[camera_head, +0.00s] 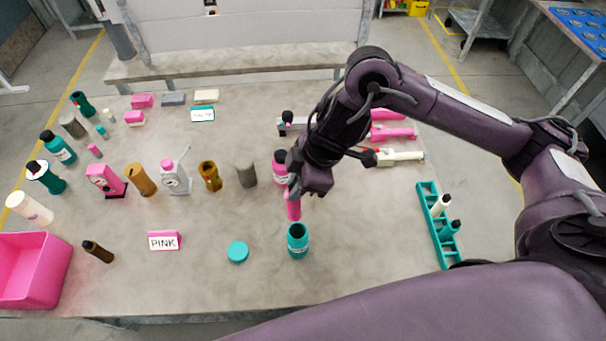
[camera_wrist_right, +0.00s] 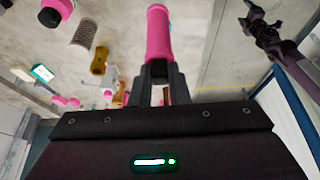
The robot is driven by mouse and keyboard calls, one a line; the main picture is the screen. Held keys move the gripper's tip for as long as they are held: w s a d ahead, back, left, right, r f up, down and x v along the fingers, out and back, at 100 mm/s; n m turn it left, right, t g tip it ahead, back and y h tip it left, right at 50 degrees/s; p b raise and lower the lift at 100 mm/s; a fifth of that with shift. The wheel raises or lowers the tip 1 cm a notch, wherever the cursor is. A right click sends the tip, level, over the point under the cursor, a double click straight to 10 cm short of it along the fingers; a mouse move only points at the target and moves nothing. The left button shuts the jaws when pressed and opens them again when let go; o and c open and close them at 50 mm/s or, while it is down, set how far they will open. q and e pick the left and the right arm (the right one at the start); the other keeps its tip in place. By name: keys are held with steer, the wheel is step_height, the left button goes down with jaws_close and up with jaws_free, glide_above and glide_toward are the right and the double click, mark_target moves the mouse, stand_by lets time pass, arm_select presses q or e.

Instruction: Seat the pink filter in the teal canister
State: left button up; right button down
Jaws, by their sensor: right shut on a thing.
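The pink filter (camera_head: 293,207) is a slim pink cylinder held upright in my right gripper (camera_head: 297,190), which is shut on it. In the right wrist view the filter (camera_wrist_right: 158,35) sticks out between the two dark fingers (camera_wrist_right: 157,80). The teal canister (camera_head: 298,241) stands upright and open-topped at the front middle of the table. The filter's lower end is just above and slightly left of the canister's mouth in the head view; I cannot tell the exact gap. A round teal lid (camera_head: 238,252) lies flat left of the canister. My left gripper is not in view.
A PINK label sign (camera_head: 164,241) stands left of the lid. A teal rack (camera_head: 437,226) is at the right. Several bottles and tools fill the left, with a pink bin (camera_head: 35,270) at front left.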

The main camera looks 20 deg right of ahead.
mark_target(300, 208)
steer(key=shift+s+d+f, duration=0.1)
steer(key=shift+s+f, duration=0.05)
steer(key=shift+f, duration=0.15)
steer(key=shift+s+d+f, duration=0.1)
steer(key=shift+s+f, duration=0.05)
steer(key=shift+f, duration=0.3)
steer(key=shift+s+d+f, duration=0.1)
steer(key=shift+s+f, duration=0.05)
steer(key=shift+f, duration=0.3)
steer(key=f, duration=0.6)
steer(key=shift+w+f, duration=0.15)
steer(key=shift+w, duration=0.05)
arm_select(q)
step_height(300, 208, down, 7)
steer(key=b, duration=0.7)
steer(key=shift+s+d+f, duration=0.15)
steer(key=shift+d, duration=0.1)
arm_select(e)
step_height(300, 208, down, 7)
steer(key=shift+f, duration=0.2)
steer(key=c, duration=1.3)
jaws_free()
